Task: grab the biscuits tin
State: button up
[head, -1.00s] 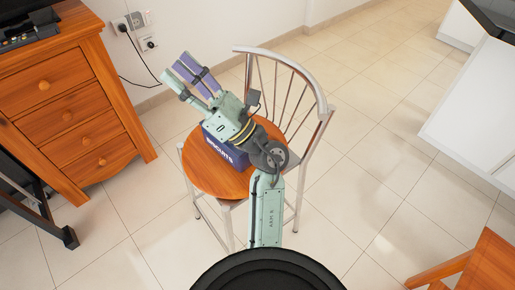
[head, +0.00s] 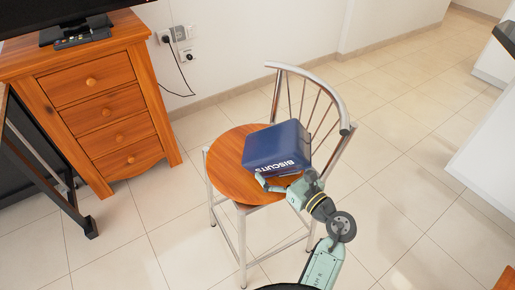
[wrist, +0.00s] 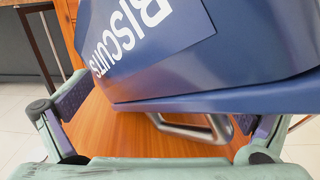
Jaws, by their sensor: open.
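The biscuits tin (head: 276,147) is a dark blue box with white "BISCUITS" lettering. In the head view it is over the wooden seat of the chair (head: 226,160), towards the backrest. In the wrist view the tin (wrist: 205,65) fills the upper right and looks tilted. My gripper (head: 279,184) is at the tin's near, lettered side, low by the seat's front edge. In the wrist view my gripper's (wrist: 162,108) fingers are spread wide, one at each side, with the tin's lower edge ahead and above. The right finger is partly hidden; contact is unclear.
The chair's metal backrest (head: 345,105) curves behind and right of the tin. A wooden drawer unit (head: 105,110) stands at the left, a dark-framed piece of furniture (head: 45,165) before it. Tiled floor (head: 410,190) is clear at the right.

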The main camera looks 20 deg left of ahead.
jog(key=x, duration=0.2)
jog(key=p+x, duration=0.1)
jog(key=x, duration=0.1)
jog(key=p+x, duration=0.1)
jog(key=shift+w+a+r, duration=0.25)
jog(key=shift+a+r, duration=0.05)
jog(key=shift+r, duration=0.05)
jog(key=shift+w+a+f, duration=0.1)
jog(key=shift+w, duration=0.05)
jog(key=shift+c, duration=0.4)
grip_shut()
dwell(0.6)
dwell(0.4)
